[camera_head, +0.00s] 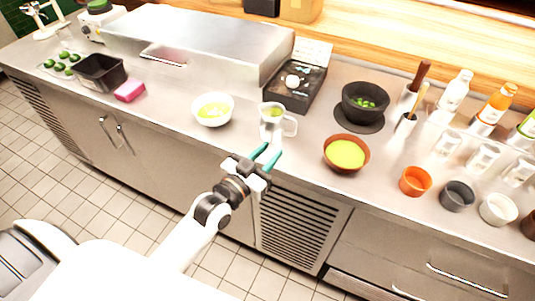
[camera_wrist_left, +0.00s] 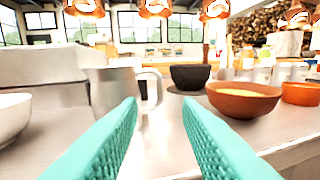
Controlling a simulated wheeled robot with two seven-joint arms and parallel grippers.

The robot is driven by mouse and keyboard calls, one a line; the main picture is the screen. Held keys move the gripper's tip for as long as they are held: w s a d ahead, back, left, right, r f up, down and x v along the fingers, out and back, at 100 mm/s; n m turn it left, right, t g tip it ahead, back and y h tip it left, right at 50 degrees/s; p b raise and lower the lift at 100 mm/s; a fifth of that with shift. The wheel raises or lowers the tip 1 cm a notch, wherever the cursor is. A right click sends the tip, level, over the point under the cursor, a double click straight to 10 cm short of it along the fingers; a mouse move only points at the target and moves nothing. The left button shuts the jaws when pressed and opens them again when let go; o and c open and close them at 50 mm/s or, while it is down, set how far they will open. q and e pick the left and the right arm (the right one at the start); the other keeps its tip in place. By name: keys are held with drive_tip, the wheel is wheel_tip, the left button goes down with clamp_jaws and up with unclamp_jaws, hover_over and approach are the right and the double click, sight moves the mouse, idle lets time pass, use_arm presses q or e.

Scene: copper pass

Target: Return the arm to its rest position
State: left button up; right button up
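My left gripper (camera_head: 266,158) has teal fingers that are spread apart with nothing between them. It is in front of the counter's front edge, just below the metal pitcher (camera_head: 276,122) in the head view. In the left wrist view, its two fingers (camera_wrist_left: 158,140) point forward over the counter, apart from each other. The pitcher (camera_wrist_left: 112,92) stands beyond the left finger, with its handle to the right, and does not appear to be held. My right gripper is in neither view.
A white bowl (camera_head: 213,109) with yellow-green contents stands left of the pitcher. A brown bowl (camera_head: 346,153) of green liquid and a dark mortar (camera_head: 365,103) stand right. Small cups, including an orange one (camera_head: 415,181), line the right front. Floor (camera_head: 100,195) before the cabinets is open.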

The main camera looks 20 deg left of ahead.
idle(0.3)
use_arm(q)
drive_tip(key=s+f+g, duration=0.1)
drive_tip(key=s+f, duration=0.1)
drive_tip(key=s+d+f+g+y, duration=0.1)
drive_tip(key=s+f+g, duration=0.1)
drive_tip(key=shift+f+g, duration=0.3)
drive_tip(key=s+a+f+g+y, duration=0.1)
drive_tip(key=s+f+g, duration=0.15)
drive_tip(key=s, duration=0.35)
drive_tip(key=s+a+f+n+g+y, duration=0.1)
drive_tip(key=s+f+g, duration=0.1)
drive_tip(key=s+g, duration=0.3)
drive_tip(key=s+f+g+y, duration=0.1)
drive_tip(key=s+f+g, duration=0.15)
drive_tip(key=s, duration=0.55)
wheel_tip(320, 180, down, 25)
drive_tip(key=s+g, duration=0.1)
drive_tip(key=g, duration=0.1)
drive_tip(key=s+a+f, duration=0.3)
drive_tip(key=s+f, duration=1.3)
drive_tip(key=shift+s+a+f+g, duration=0.15)
drive_tip(key=shift+s+f+g, duration=0.15)
drive_tip(key=shift+g, duration=0.1)
